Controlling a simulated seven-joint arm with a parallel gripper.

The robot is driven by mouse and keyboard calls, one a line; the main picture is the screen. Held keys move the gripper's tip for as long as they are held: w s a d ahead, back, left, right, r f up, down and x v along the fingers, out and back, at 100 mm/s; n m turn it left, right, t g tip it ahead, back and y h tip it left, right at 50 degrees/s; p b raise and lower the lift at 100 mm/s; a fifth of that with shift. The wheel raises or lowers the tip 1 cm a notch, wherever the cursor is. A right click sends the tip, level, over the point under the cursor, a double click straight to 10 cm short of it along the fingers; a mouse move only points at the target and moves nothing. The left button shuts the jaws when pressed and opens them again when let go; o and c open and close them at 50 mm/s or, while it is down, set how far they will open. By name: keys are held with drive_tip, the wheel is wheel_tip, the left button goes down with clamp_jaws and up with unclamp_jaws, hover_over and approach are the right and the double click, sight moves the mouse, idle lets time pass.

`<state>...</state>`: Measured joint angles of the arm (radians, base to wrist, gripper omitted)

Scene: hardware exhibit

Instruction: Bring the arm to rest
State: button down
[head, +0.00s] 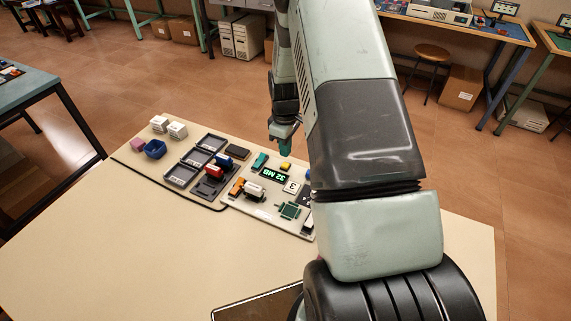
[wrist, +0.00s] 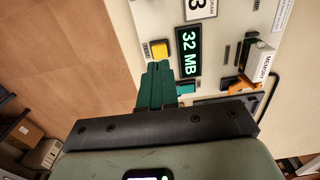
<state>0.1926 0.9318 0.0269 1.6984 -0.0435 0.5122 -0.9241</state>
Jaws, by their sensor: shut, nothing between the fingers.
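My gripper (head: 284,150) is above the far edge of the exhibit board (head: 236,219) in the head view. In the wrist view my gripper (wrist: 158,68) shows its green fingers together, with nothing between them. The fingertips are beside a yellow button block (wrist: 159,49) and apart from the display (wrist: 187,52) reading "32 MB". A teal piece (wrist: 186,88) on the board is partly hidden behind the fingers. My arm covers the right part of the board in the head view.
Left of the board are grey trays (head: 212,142), a blue bowl (head: 155,149), a pink block (head: 138,143) and white blocks (head: 177,130). A white cylinder labelled MEMORY (wrist: 263,62) stands on the board. The table's (head: 120,235) front left is clear. A dark-edged panel (head: 255,305) lies near the front.

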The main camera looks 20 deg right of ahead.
drive_tip(key=shift+r, duration=1.15)
drive_tip(key=s+a+r+m+t, duration=0.1)
drive_tip(key=s+a+r, duration=0.1)
drive_tip(key=r, duration=0.6)
drive_tip(key=s+a+r+m+t, duration=0.1)
drive_tip(key=s+r, duration=0.1)
drive_tip(key=r, duration=0.5)
drive_tip(key=s+a+r+m, duration=0.1)
drive_tip(key=s+a+r, duration=0.15)
drive_tip(key=r, duration=0.55)
drive_tip(key=s+a+r+m+t, duration=0.1)
drive_tip(key=s+r+m, duration=0.1)
drive_tip(key=s+r, duration=0.4)
drive_tip(key=s+a+r+m+t, duration=0.2)
drive_tip(key=s+r, duration=0.4)
drive_tip(key=s, duration=1.1)
drive_tip(key=shift+s+a+m+t, duration=0.15)
drive_tip(key=shift+a+m+t, duration=0.15)
drive_tip(key=shift+m, duration=0.5)
